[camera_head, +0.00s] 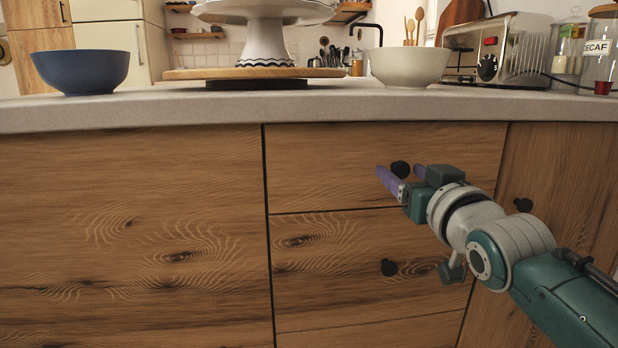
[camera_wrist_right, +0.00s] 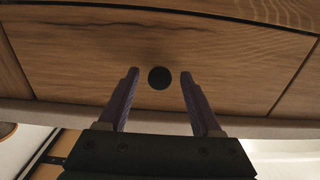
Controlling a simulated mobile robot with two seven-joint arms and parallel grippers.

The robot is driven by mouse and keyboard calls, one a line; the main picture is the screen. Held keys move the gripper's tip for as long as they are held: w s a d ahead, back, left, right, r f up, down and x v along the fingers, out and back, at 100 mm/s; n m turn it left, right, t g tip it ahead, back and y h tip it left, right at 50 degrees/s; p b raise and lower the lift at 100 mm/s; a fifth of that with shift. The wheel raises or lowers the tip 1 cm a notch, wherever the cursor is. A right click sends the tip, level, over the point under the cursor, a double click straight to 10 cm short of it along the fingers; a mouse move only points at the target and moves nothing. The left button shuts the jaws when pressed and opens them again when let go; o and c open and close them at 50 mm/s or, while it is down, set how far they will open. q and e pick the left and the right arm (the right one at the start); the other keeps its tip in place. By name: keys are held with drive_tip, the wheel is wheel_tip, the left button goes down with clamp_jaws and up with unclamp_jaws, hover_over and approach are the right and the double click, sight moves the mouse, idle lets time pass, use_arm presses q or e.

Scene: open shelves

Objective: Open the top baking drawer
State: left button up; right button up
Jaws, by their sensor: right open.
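The top drawer (camera_head: 320,160) has a wooden front just under the counter and looks shut. Its round black knob (camera_head: 400,169) sits towards the right of the front. My right gripper (camera_head: 398,170) is open at the knob, with its purple fingers on either side of it in the head view. My left gripper is not in view.
A lower drawer (camera_head: 330,240) with its own black knob (camera_head: 388,267) lies below. The counter (camera_head: 200,107) overhangs the fronts and holds a blue bowl (camera_head: 80,72), a white bowl (camera_head: 409,66), a cake stand (camera_head: 264,35) and a toaster (camera_head: 497,50).

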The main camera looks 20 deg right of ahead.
clamp_jaws()
idle(0.6)
idle(0.9)
